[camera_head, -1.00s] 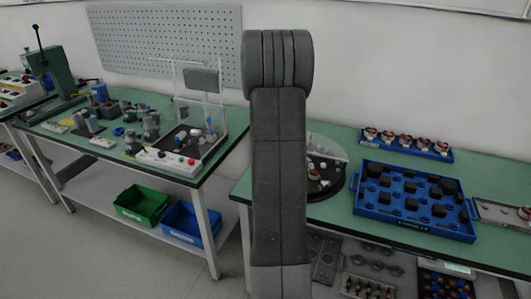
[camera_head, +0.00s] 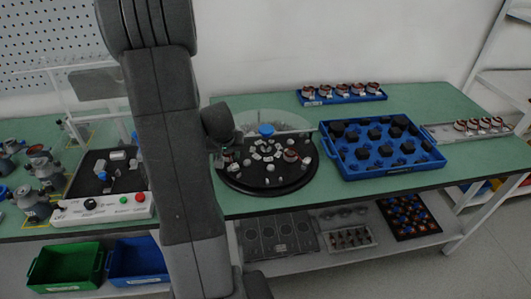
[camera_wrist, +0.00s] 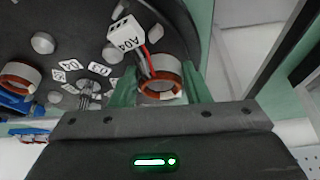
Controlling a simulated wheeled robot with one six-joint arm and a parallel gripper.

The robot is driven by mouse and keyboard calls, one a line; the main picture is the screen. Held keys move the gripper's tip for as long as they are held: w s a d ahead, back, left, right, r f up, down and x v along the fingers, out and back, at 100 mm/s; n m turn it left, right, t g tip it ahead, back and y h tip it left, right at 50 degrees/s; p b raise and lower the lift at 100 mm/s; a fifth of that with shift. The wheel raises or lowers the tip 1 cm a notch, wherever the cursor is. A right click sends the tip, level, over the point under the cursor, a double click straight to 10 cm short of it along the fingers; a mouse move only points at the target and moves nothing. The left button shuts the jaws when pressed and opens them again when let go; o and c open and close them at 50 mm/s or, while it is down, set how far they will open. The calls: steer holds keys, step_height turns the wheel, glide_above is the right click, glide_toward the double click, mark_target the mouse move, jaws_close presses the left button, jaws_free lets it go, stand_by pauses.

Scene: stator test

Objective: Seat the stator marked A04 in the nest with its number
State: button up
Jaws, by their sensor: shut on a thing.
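My gripper (camera_wrist: 160,88) is shut on a stator (camera_wrist: 162,80), a pale ring with copper windings, held between its green fingers. Red and dark leads run from it to a white tag reading A04 (camera_wrist: 124,36). They are over the edge of a round black plate (camera_wrist: 75,18); whether the stator touches the plate I cannot tell. In the head view, the plate (camera_head: 262,187) is on the green bench, and my wrist is at its left edge, with the fingers hard to make out. Small white number cards (camera_wrist: 100,68) lie on the plate. Which nest is numbered A04 is too small to read.
Another stator (camera_wrist: 18,78) is on the plate at left in the wrist view. Right of the plate is a blue tray (camera_head: 388,170) with black pegs. A blue rack (camera_head: 343,99) of several stators stands behind. A metal tray (camera_head: 445,132) with several more is at far right.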

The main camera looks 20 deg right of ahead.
mark_target(271, 166)
steer(key=s+d+m, duration=0.1)
steer(key=s+d, duration=0.1)
steer(key=d, duration=0.2)
steer(key=s+d+r+m+b, duration=0.1)
steer(key=s+d, duration=0.1)
steer(key=d, duration=0.1)
steer(key=s+d+r+m+h, duration=0.1)
steer(key=s+d, duration=0.2)
steer(key=d, duration=0.1)
steer(key=shift+d+r, duration=0.2)
steer(key=shift+d, duration=0.15)
steer(key=shift+f+b, duration=1)
steer(key=shift+f, duration=0.05)
steer(key=shift+f+b, duration=0.15)
steer(key=shift+b, duration=0.15)
steer(key=shift+f+b, duration=0.9)
steer(key=shift+f+b, duration=0.35)
steer(key=shift+b, duration=0.1)
steer(key=o, duration=1.1)
steer(key=v, duration=1.4)
steer(key=shift+w+p, duration=0.3)
steer(key=shift+p, duration=0.1)
